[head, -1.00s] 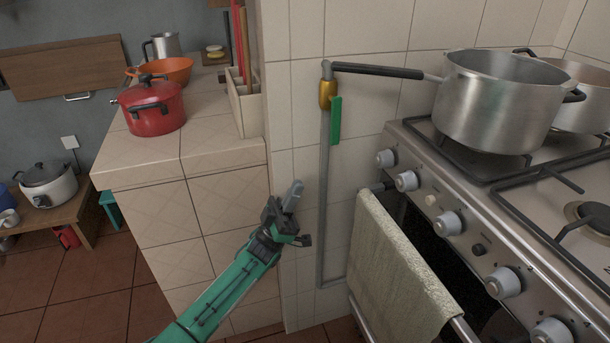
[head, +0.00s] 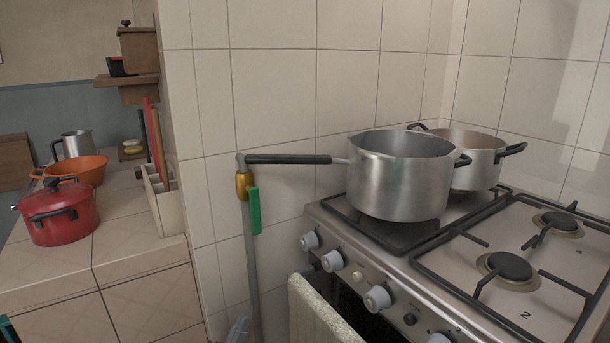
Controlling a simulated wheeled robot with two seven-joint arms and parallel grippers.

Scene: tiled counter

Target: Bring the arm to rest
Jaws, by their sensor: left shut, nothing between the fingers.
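My left gripper (head: 238,329) shows only as its grey fingertips at the bottom edge of the head view. The fingers are shut with nothing between them. They appear just in front of the grey gas pipe (head: 251,270) and the tiled wall, left of the towel; whether they touch anything is unclear. A bit of my green arm shows in the bottom left corner. The rest of the left gripper is below the frame. My right gripper is out of view.
The stove (head: 440,265) stands at right, with a large steel pot (head: 398,180) and another pot (head: 475,160) on it. A towel (head: 318,315) hangs in front. The pipe has a green valve handle (head: 255,211). A red pot (head: 60,215) stands on the left tiled counter (head: 140,255).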

